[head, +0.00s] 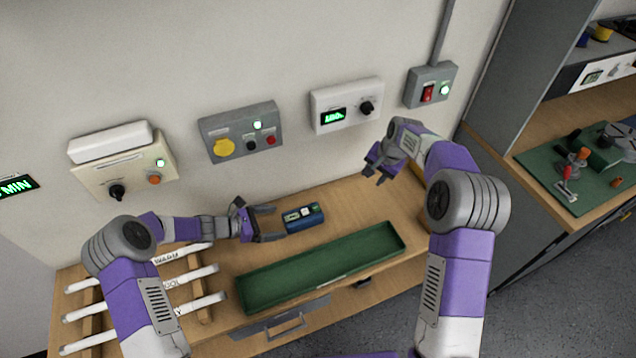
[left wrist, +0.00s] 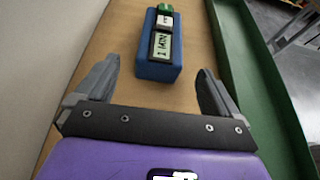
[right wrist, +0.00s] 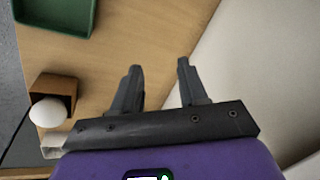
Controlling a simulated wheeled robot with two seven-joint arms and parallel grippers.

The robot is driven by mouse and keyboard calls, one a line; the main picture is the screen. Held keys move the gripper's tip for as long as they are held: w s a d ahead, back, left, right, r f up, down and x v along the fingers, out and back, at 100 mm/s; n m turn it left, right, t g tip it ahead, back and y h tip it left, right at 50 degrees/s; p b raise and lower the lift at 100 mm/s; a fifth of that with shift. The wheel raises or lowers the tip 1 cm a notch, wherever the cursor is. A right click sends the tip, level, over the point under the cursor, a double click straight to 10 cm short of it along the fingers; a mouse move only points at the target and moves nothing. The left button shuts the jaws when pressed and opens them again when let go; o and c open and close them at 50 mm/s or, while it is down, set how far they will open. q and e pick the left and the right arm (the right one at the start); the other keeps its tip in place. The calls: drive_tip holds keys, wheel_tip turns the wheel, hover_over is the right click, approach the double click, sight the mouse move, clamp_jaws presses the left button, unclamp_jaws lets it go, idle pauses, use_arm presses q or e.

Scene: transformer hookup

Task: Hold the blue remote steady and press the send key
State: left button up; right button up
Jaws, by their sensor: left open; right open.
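The blue remote (head: 304,218) lies on the wooden bench top behind the green tray. In the left wrist view the remote (left wrist: 158,68) shows a small screen reading "1 MIN", a white key and a green key at its far end. My left gripper (head: 268,222) is open beside the remote's left end. In the left wrist view the open fingers (left wrist: 158,88) point at its near end, with a gap between. My right gripper (head: 376,172) is open and empty, raised above the bench to the right of the remote. The remote is out of the right wrist view (right wrist: 158,72).
The long green tray (head: 322,268) lies in front of the remote. A rack of white tubes (head: 190,276) stands at the left. Several control boxes, such as a grey one (head: 240,132), hang on the wall behind.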

sight(294, 219)
use_arm(q)
drive_tip(key=shift+d, duration=0.1)
drive_tip(key=x, duration=0.7)
drive_tip(key=shift+w+d, duration=0.1)
drive_tip(key=shift+d, duration=0.1)
use_arm(e)
drive_tip(key=s+a+n+g+h, duration=0.2)
drive_tip(key=a+n, duration=0.1)
drive_tip(key=a, duration=1.4)
drive_tip(key=shift+a+f+n+g, duration=0.2)
drive_tip(key=shift+n+g, duration=0.1)
drive_tip(key=shift+n, duration=0.1)
use_arm(q)
drive_tip(key=c, duration=1.2)
drive_tip(key=shift+o, duration=0.2)
use_arm(e)
clamp_jaws()
